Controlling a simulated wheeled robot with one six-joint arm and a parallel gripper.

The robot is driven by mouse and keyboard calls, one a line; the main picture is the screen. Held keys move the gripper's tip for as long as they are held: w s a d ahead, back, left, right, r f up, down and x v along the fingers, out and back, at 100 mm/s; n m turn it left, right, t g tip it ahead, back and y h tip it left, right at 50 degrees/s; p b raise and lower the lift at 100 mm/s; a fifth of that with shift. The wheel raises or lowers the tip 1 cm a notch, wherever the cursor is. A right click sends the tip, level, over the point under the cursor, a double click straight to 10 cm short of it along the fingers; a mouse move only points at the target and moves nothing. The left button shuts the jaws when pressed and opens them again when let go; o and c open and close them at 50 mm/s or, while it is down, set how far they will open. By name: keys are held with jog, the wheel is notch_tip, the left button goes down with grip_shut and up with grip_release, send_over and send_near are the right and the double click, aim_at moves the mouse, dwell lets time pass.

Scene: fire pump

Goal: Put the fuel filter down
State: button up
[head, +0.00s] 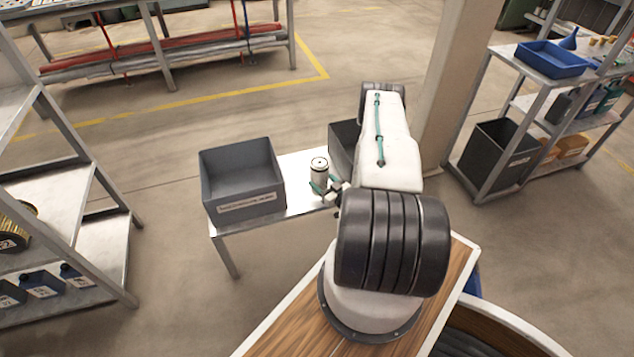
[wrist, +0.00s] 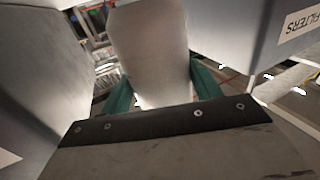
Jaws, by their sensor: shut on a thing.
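The fuel filter (head: 319,169) is a pale, upright cylinder with a dark ring on its top. My gripper (head: 325,187) is shut on it, low on its side. In the wrist view the filter (wrist: 150,45) stands between the two green fingers. It is over the white table (head: 300,178), between two grey bins. I cannot tell whether its base touches the tabletop, as the gripper covers it.
An open grey bin (head: 242,178) with a label stands left of the filter. A second grey bin (head: 343,143) stands right, partly behind my arm. In the wrist view, one bin (wrist: 236,35) is labelled "FILTERS". The table's free strip between the bins is narrow.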

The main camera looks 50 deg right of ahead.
jog(key=w, duration=0.1)
jog(key=w+d, duration=0.1)
jog(key=shift+w+f, duration=0.1)
jog(key=shift+w, duration=0.2)
jog(key=f, duration=0.1)
jog(key=w+f, duration=0.1)
jog(key=shift+d+f, duration=0.15)
jog(key=shift+f, duration=0.65)
jog(key=shift+f, duration=0.15)
jog(key=o, duration=1.3)
jog(key=s, duration=0.4)
jog(key=s+a, duration=0.1)
jog(key=s, duration=0.3)
jog(key=s+a, duration=0.1)
jog(key=s, duration=0.2)
jog(key=shift+s, duration=0.4)
